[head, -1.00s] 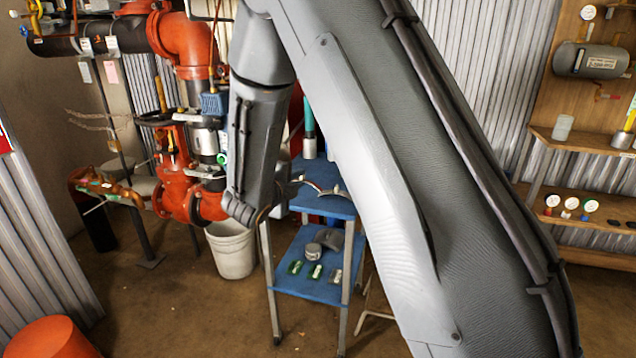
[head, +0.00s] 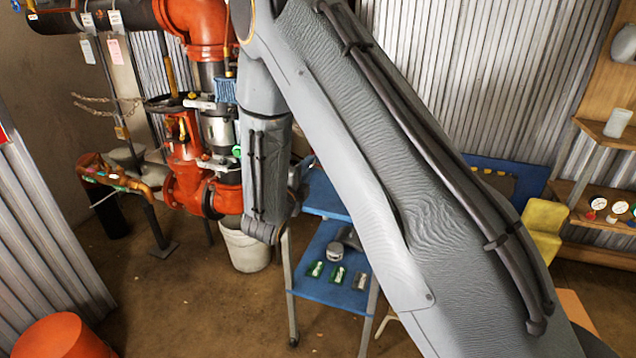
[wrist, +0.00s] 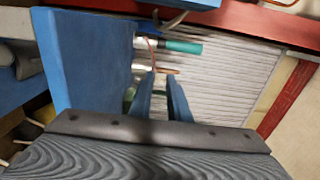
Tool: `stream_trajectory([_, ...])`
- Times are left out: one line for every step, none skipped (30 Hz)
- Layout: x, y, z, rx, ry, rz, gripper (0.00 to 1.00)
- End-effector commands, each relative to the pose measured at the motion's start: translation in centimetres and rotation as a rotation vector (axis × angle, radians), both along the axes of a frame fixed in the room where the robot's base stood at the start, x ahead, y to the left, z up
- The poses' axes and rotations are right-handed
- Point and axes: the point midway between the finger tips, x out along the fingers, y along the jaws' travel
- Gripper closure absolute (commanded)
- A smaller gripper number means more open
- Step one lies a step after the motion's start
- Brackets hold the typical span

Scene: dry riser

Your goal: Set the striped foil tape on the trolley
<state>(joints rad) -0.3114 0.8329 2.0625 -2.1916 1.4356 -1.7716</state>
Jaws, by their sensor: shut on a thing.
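The gripper is hidden in the head view.
The lower shelf holds a grey round part (head: 334,251) and small green packets (head: 337,274). A white bucket (head: 245,248) and red pipework (head: 187,170) are left of the trolley.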

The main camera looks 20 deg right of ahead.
Motion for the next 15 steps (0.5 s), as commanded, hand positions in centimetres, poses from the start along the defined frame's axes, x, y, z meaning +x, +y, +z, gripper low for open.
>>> stream_trajectory([0.0,0.0,-0.9,0.000,0.003,0.001,1.00])
stream_trajectory([0.0,0.1,-1.2,0.000,0.001,0.001,1.00])
stream_trajectory([0.0,0.1,-1.5,0.000,0.000,0.001,1.00])
stream_trajectory([0.0,0.1,-1.7,0.000,0.000,0.001,1.00])
stream_trajectory([0.0,0.0,-1.9,0.000,0.000,0.001,1.00])
stream_trajectory([0.0,0.0,-2.1,0.000,0.000,0.000,1.00])
stream_trajectory([0.0,0.0,-2.4,0.000,0.000,0.000,1.00])
stream_trajectory([0.0,0.0,-2.7,-0.001,0.001,0.000,1.00])
stream_trajectory([0.0,0.0,-3.2,-0.001,0.002,0.000,1.00])
stream_trajectory([-0.1,-0.1,-3.7,0.000,0.003,0.000,1.00])
stream_trajectory([-0.1,-0.1,-4.1,0.000,0.002,-0.001,1.00])
stream_trajectory([0.0,-0.1,-4.7,0.000,0.002,-0.001,1.00])
stream_trajectory([0.0,-0.1,-5.0,0.000,0.002,-0.002,1.00])
stream_trajectory([0.0,-0.2,-5.4,0.000,0.002,-0.002,1.00])
stream_trajectory([0.0,-0.2,-5.7,0.000,0.001,-0.002,1.00])
